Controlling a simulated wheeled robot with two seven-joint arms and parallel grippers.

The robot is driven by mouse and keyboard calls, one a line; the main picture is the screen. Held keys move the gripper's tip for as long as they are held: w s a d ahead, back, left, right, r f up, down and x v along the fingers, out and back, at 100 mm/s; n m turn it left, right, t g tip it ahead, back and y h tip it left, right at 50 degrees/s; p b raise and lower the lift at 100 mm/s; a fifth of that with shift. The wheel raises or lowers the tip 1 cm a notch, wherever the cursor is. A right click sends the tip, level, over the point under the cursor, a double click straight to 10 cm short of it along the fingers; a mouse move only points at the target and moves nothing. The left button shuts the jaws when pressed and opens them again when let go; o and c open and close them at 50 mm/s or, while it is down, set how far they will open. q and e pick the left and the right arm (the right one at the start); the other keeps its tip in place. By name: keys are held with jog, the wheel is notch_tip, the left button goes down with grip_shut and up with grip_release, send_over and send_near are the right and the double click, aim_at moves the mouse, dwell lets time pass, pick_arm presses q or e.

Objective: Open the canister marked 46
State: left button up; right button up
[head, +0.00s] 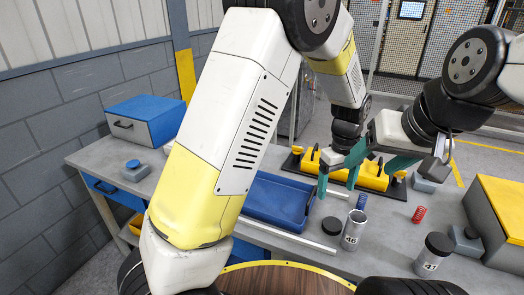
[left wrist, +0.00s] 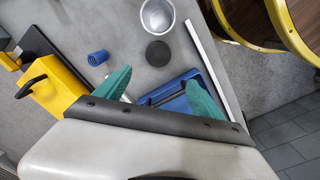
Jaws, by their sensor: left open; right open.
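The canister marked 46 (head: 352,236) is a grey metal cylinder standing upright on the grey workbench. Its top is open, and its pale inside shows in the left wrist view (left wrist: 157,17). A round black lid (head: 332,226) lies flat on the bench beside it and also shows in the left wrist view (left wrist: 158,52). My left gripper (head: 337,186) is open and empty, with teal fingers apart, behind the canister and lid in the head view; its fingers also show in the left wrist view (left wrist: 158,88). My right gripper (head: 376,166) is open and empty, close to the left one.
Another canister (head: 432,258) with a black lid stands at the right. A blue tray (head: 262,207) and a yellow fixture (head: 372,176) lie behind. A yellow-topped box (head: 504,205) occupies the right end.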

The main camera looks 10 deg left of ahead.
pick_arm(q)
jog(key=s+a+r+m+t+h, duration=0.1)
jog(key=a+r+h, duration=0.1)
jog(key=a+r, duration=0.8)
jog(key=s+a+r+m+t, duration=0.2)
jog(key=s+a+r, duration=0.3)
jog(key=s+a, duration=0.2)
jog(key=s+a+r+m+t, duration=0.3)
jog(key=s+a+r, duration=0.1)
jog(key=s+a, duration=0.4)
jog(key=shift+a+r, duration=0.4)
jog(key=shift+a, duration=0.45)
